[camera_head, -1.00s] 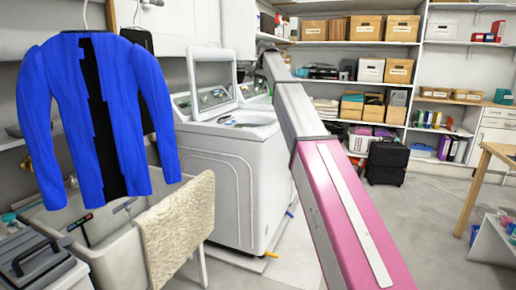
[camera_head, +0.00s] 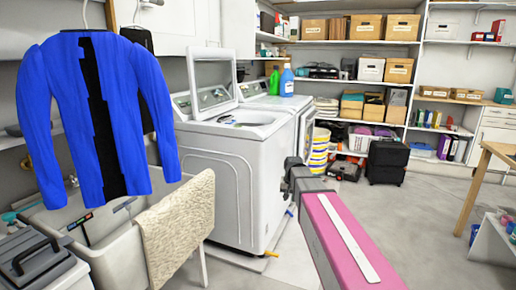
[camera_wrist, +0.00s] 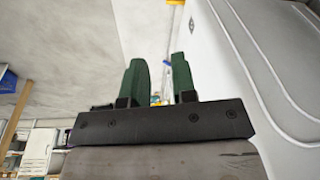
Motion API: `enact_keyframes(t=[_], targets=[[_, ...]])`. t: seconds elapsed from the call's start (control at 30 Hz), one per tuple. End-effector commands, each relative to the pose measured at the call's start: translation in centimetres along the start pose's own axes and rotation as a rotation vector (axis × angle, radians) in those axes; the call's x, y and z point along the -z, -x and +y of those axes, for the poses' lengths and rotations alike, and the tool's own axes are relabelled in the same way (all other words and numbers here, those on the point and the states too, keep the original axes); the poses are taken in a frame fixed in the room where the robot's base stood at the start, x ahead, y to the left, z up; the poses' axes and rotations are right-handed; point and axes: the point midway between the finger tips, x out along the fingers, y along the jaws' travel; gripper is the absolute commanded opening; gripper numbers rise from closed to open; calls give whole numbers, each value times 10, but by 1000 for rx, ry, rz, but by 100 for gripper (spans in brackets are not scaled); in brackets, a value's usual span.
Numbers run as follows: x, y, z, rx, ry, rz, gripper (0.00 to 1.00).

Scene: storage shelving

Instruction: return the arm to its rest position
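My arm (camera_head: 345,240), with its pink link, reaches up from the bottom of the head view. Its dark far end (camera_head: 298,178) stands just right of the front washing machine (camera_head: 225,180). The fingers cannot be made out in the head view. In the wrist view, the two green fingers of my gripper (camera_wrist: 158,78) stand apart with a gap between them. Nothing is seen held. The white machine side (camera_wrist: 230,70) fills the right of the wrist view, close to the fingers.
A second machine with a green bottle (camera_head: 274,80) and a blue bottle (camera_head: 287,81) stands behind. A yellow-striped bucket (camera_head: 319,152) and black case (camera_head: 387,162) stand on the floor. A blue jacket (camera_head: 90,115) hangs left above the sink. The floor (camera_head: 420,215) to the right is open.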

Motion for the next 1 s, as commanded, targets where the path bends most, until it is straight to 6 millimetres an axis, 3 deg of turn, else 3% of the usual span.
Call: enact_keyframes(t=[0.03,0.3,0.5,0.7,1.0], targets=[[-29,-13,11,-7,11,-16,25],[-140,-67,56,-36,84,-91,25],[-200,-88,77,-48,127,-132,25],[-220,-95,85,-52,144,-147,25],[-220,-96,85,-52,146,-147,25]])
